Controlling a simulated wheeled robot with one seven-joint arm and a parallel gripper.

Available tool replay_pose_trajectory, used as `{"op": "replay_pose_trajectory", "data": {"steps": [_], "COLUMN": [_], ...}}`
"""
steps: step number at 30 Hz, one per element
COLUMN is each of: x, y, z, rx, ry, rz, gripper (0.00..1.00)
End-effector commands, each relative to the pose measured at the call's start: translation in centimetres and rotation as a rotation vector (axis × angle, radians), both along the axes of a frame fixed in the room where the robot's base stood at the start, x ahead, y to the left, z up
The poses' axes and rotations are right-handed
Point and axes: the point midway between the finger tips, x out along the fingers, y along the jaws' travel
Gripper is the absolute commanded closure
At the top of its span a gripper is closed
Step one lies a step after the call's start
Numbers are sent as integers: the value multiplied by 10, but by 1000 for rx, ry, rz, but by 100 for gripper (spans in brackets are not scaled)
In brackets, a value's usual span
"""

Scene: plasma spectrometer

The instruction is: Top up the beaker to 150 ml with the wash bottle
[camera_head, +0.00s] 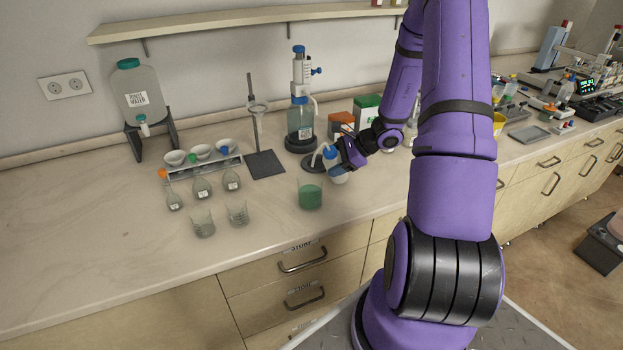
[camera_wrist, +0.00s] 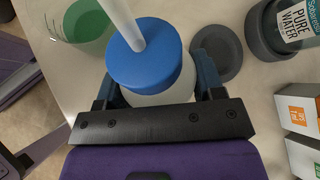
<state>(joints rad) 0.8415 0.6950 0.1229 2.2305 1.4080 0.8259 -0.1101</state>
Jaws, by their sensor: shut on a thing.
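My gripper (camera_head: 341,160) is shut on the wash bottle (camera_head: 336,176), a pale bottle with a blue cap and a white spout. In the wrist view the wash bottle's blue cap (camera_wrist: 144,55) sits between the fingers of my gripper (camera_wrist: 160,90). The bottle is at the right of the beaker (camera_head: 310,198), with its spout bent toward the beaker's side. The beaker stands upright on the bench and holds green liquid. It also shows at upper left in the wrist view (camera_wrist: 85,25). I cannot read its graduations. The spout tip is out of the wrist view.
A dark round base (camera_head: 313,163) lies behind the wash bottle. A dispenser bottle (camera_head: 299,122), a ring stand (camera_head: 264,163) and two boxes stand behind. The bench front left is clear.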

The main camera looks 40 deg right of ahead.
Motion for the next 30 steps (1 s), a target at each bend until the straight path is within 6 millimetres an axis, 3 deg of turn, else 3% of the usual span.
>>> {"op": "replay_pose_trajectory", "data": {"steps": [12, 30], "x": [0, 0], "y": [0, 0], "z": [2, 32], "rx": [-1, -1], "ry": [-1, -1], "rz": [0, 0], "gripper": [46, 46]}}
